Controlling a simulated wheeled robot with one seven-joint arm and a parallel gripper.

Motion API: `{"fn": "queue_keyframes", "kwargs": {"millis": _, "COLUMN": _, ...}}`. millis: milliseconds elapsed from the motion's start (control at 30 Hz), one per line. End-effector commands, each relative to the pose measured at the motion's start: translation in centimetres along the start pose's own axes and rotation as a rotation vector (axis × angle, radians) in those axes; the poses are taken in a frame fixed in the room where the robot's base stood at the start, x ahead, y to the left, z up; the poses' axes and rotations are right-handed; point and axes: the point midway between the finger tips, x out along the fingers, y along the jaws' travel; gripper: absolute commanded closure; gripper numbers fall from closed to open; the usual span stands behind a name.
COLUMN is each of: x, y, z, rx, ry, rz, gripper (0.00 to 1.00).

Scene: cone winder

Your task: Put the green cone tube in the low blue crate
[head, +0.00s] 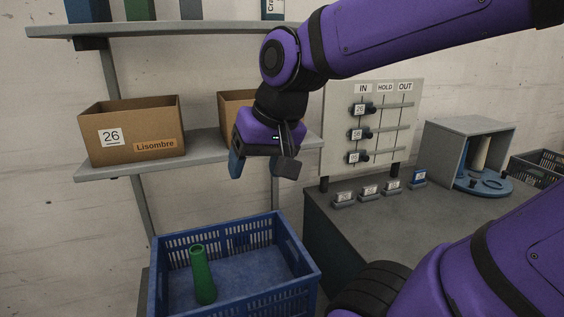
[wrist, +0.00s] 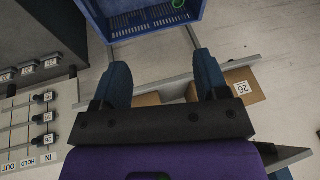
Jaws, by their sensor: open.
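The green cone tube (head: 203,275) stands inside the low blue crate (head: 297,248), in its left part, leaning slightly. In the wrist view only a small piece of the tube (wrist: 178,3) shows at the top edge, inside the blue crate (wrist: 148,31). My gripper (head: 264,167) is open and empty. It hangs above and behind the crate, in front of the shelf, apart from the tube. In the wrist view my gripper's two fingers (wrist: 163,85) are spread with nothing between them.
A cardboard box (head: 130,133) labelled 26 Lisombre stands on the middle shelf (head: 205,146), with a second box partly behind my gripper. Right of the crate is a dark bench (head: 390,215) with small numbered blocks, an IN/HOLD/OUT board (head: 385,120) and a grey housing (head: 462,145).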

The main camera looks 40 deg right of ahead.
Motion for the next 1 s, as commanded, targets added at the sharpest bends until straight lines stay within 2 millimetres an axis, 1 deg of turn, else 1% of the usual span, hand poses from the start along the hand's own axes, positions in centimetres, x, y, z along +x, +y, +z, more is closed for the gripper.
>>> {"fn": "queue_keyframes", "kwargs": {"millis": 33, "x": -0.9, "y": 0.4, "z": 0.8, "rx": -0.064, "ry": 0.024, "rz": 0.012, "gripper": 0.32}}
{"fn": "queue_keyframes", "kwargs": {"millis": 100, "x": -1.8, "y": 0.9, "z": 1.6, "rx": -0.151, "ry": 0.048, "rz": 0.032, "gripper": 0.32}}
{"fn": "queue_keyframes", "kwargs": {"millis": 200, "x": -2.6, "y": 1.5, "z": 2.6, "rx": -0.244, "ry": 0.071, "rz": 0.059, "gripper": 0.32}}
{"fn": "queue_keyframes", "kwargs": {"millis": 300, "x": -3.1, "y": 1.9, "z": 3.1, "rx": -0.298, "ry": 0.084, "rz": 0.076, "gripper": 0.32}}
{"fn": "queue_keyframes", "kwargs": {"millis": 433, "x": -3.3, "y": 2.0, "z": 3.4, "rx": -0.323, "ry": 0.088, "rz": 0.085, "gripper": 0.32}}
{"fn": "queue_keyframes", "kwargs": {"millis": 867, "x": -3.3, "y": 2.0, "z": 3.3, "rx": -0.321, "ry": 0.088, "rz": 0.084, "gripper": 0.32}}
{"fn": "queue_keyframes", "kwargs": {"millis": 900, "x": -3.3, "y": 2.0, "z": 3.3, "rx": -0.321, "ry": 0.088, "rz": 0.084, "gripper": 0.42}}
{"fn": "queue_keyframes", "kwargs": {"millis": 967, "x": -3.3, "y": 2.0, "z": 3.3, "rx": -0.321, "ry": 0.088, "rz": 0.083, "gripper": 0.55}}
{"fn": "queue_keyframes", "kwargs": {"millis": 1000, "x": -3.3, "y": 2.0, "z": 3.3, "rx": -0.321, "ry": 0.088, "rz": 0.083, "gripper": 0.57}}
